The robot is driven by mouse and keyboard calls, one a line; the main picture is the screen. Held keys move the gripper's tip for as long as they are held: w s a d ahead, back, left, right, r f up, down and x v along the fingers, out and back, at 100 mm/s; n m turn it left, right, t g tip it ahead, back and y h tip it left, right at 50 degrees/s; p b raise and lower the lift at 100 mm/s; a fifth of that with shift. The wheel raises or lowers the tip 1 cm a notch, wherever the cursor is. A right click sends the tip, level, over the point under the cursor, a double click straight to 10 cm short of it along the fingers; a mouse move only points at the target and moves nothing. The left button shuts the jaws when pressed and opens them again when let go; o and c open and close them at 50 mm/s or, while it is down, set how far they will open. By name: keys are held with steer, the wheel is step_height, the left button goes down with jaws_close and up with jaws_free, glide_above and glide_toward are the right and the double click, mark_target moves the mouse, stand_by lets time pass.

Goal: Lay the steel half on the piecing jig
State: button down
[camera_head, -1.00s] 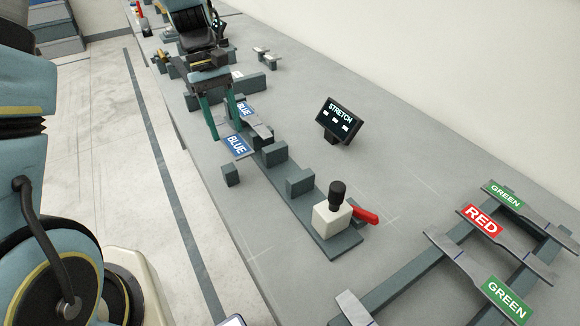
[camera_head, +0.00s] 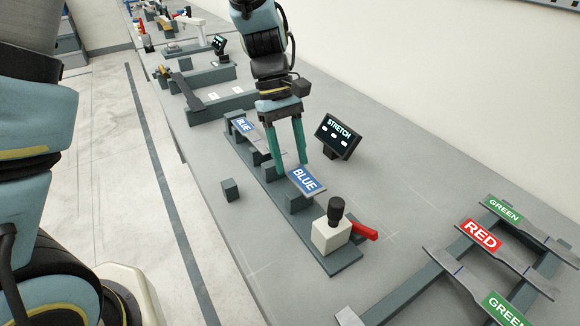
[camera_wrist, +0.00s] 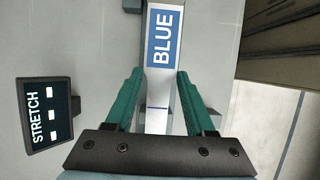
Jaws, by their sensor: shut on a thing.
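My gripper (camera_head: 290,165) is shut on a steel half with a blue label (camera_head: 306,180), above the right part of the piecing jig (camera_head: 266,196). In the wrist view the held half (camera_wrist: 162,45) runs lengthwise between the two green fingers, with a thin blue line across it. The labelled end lies over a jig block (camera_head: 297,199); I cannot tell whether it touches. Another half with a blue label (camera_head: 244,125) lies on the left part of the jig, its narrow end partly hidden by my fingers.
A white block with black knob (camera_head: 334,230) and red lever (camera_head: 364,231) stands at the jig's right end. A STRETCH display (camera_head: 338,135) stands behind. A small dark block (camera_head: 230,190) stands in front. A rack (camera_head: 408,281) with red and green pieces is at right.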

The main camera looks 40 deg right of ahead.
mark_target(288, 162)
steer(key=shift+f+p, duration=0.35)
steer(key=shift+f, duration=1.5)
steer(key=shift+f, duration=0.1)
steer(key=shift+f, duration=0.1)
steer(key=shift+c, duration=1.3)
jaws_free()
